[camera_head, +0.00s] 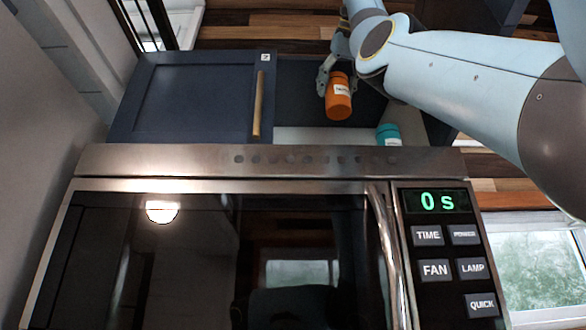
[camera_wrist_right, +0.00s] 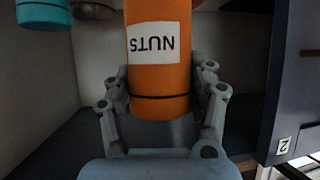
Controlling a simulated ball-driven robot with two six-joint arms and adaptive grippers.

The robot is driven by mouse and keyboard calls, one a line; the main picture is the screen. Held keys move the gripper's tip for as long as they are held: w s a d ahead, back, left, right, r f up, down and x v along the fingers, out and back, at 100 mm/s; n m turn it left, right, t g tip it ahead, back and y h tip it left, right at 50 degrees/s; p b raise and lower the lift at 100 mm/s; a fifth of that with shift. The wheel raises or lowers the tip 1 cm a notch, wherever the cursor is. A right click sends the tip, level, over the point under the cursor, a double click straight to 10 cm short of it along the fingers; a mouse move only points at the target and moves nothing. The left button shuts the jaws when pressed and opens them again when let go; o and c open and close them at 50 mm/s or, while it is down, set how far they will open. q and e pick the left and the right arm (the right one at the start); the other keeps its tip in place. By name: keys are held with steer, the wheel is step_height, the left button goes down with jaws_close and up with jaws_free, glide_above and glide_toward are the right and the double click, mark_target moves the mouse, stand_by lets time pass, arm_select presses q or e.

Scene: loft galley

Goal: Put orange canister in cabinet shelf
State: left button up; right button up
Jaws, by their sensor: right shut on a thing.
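The orange canister (camera_head: 338,104) is in my right gripper (camera_head: 336,84), in front of or just inside the open cabinet section. In the right wrist view the canister (camera_wrist_right: 160,75) carries a white label reading NUTS, shown upside down. The gripper's two fingers (camera_wrist_right: 160,98) are shut on its sides. The cabinet shelf (camera_head: 305,135) shows as a pale interior surface above the microwave. I cannot tell whether the canister touches it. A teal canister (camera_head: 388,134) stands inside at the right, and it also shows in the right wrist view (camera_wrist_right: 45,14), apart from the orange one. My left gripper is not in view.
An open door (camera_wrist_right: 300,75) is at the right in the wrist view. The microwave (camera_head: 270,160) fills the space below. Free room shows left of the teal canister.

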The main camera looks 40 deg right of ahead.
steer(key=w+f, duration=0.3)
steer(key=w+a+f, duration=0.1)
steer(key=w+f, duration=0.2)
steer(key=w+a+f, duration=0.1)
steer(key=w+f, duration=0.2)
steer(key=shift+w+a, duration=0.15)
steer(key=shift+a, duration=0.1)
steer(key=shift+w+f, duration=0.1)
steer(key=shift+f, duration=0.25)
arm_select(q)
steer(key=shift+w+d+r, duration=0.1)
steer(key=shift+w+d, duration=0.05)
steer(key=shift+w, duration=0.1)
arm_select(e)
steer(key=shift+s, duration=0.2)
steer(key=shift+a, duration=0.1)
